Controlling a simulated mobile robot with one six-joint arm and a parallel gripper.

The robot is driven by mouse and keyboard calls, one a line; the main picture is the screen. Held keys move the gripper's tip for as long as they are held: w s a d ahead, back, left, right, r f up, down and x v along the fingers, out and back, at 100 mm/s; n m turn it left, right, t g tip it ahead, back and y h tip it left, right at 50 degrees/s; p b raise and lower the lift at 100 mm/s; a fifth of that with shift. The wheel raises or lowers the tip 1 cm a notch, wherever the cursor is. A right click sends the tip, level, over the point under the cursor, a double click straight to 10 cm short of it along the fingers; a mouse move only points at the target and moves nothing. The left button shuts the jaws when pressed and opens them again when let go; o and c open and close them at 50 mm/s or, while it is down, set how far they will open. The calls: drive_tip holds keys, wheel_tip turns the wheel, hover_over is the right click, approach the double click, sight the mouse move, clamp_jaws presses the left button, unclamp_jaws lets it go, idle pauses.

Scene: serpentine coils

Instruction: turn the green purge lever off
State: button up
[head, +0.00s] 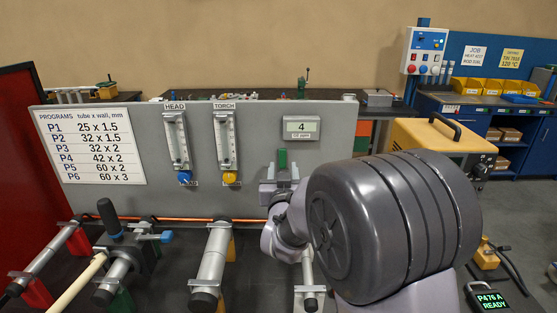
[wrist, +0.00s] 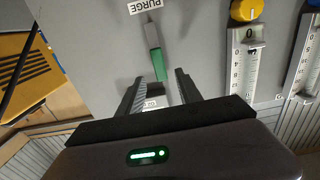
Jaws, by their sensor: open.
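The green purge lever (head: 282,158) is on the grey panel, below the small display, and stands about upright in the head view. In the wrist view the lever (wrist: 158,64) has a grey upper part near the PURGE label (wrist: 143,6). My gripper (head: 281,179) is at the panel just below the lever. In the wrist view its open fingers (wrist: 156,82) lie either side of the lever's green end, with gaps visible. I cannot tell whether either finger touches it. My arm hides the panel's lower right part in the head view.
Two flowmeters, HEAD (head: 177,140) and TORCH (head: 226,140), with blue and yellow knobs, are left of the lever. A display (head: 300,127) reading 4 is above it. Tube clamps and rods (head: 213,262) fill the bench front. A yellow machine (head: 440,145) stands right.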

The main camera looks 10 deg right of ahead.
sight(283, 158)
drive_tip(key=w, duration=0.3)
drive_tip(key=w+d, duration=0.1)
drive_tip(key=w, duration=0.1)
drive_tip(key=shift+w, duration=0.1)
clamp_jaws()
idle(1.2)
